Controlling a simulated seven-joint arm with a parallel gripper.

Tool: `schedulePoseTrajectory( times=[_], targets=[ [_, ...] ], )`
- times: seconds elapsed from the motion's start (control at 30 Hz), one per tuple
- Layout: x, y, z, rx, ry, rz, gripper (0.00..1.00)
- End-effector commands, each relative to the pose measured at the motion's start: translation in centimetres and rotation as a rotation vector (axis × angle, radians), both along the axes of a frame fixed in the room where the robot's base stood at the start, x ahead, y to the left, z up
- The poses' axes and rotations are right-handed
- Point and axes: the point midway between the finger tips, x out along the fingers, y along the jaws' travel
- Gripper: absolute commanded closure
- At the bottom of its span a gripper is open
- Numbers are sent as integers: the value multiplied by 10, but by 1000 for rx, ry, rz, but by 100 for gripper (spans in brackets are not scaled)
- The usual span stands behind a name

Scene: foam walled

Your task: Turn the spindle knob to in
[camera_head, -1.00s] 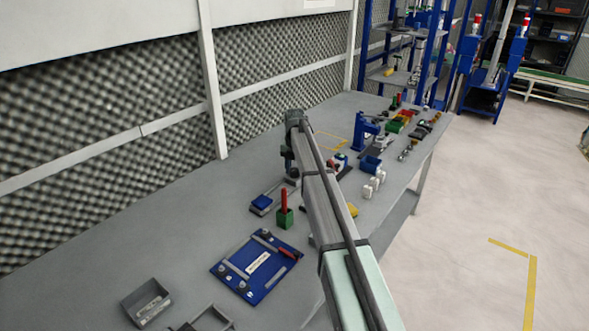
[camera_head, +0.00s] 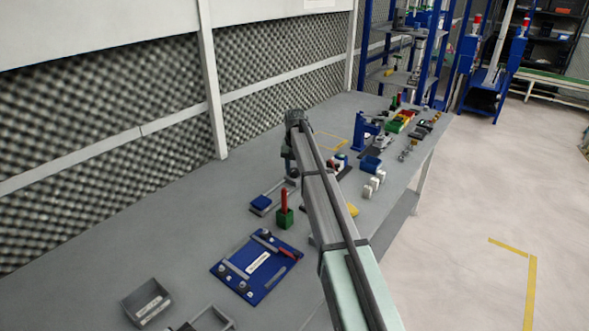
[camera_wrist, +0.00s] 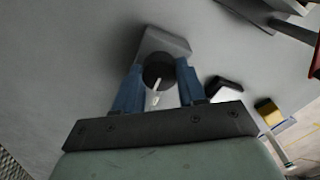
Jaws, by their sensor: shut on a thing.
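The spindle knob (camera_wrist: 158,72) is a dark round knob with a pale pointer line, seen in the wrist view. It sits on a light grey block (camera_wrist: 163,42) on the grey table. My gripper (camera_wrist: 159,82) is shut on the knob, with one blue finger on each side of it. The pale pointer runs down and slightly left in the wrist view. Any marks around the knob are hidden or too small to read. In the head view my arm covers the knob.
A blue fixture board (camera_head: 257,266) lies on the table at lower left, near a green block with a red handle (camera_head: 284,213). White blocks (camera_head: 373,186) stand right of my arm. In the wrist view a black part (camera_wrist: 222,86) and a yellow block (camera_wrist: 269,111) lie right of the knob.

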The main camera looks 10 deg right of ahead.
Motion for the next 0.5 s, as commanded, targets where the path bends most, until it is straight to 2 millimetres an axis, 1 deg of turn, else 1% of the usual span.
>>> schedulePoseTrajectory(
  times=[0.03, 0.27, 0.5],
  targets=[
    [0, 1, 1, 1, 0, 2, 57],
    [0, 0, 0, 0, 0, 1, 35],
    [0, 0, 0, 0, 0, 0, 34]
  ],
)
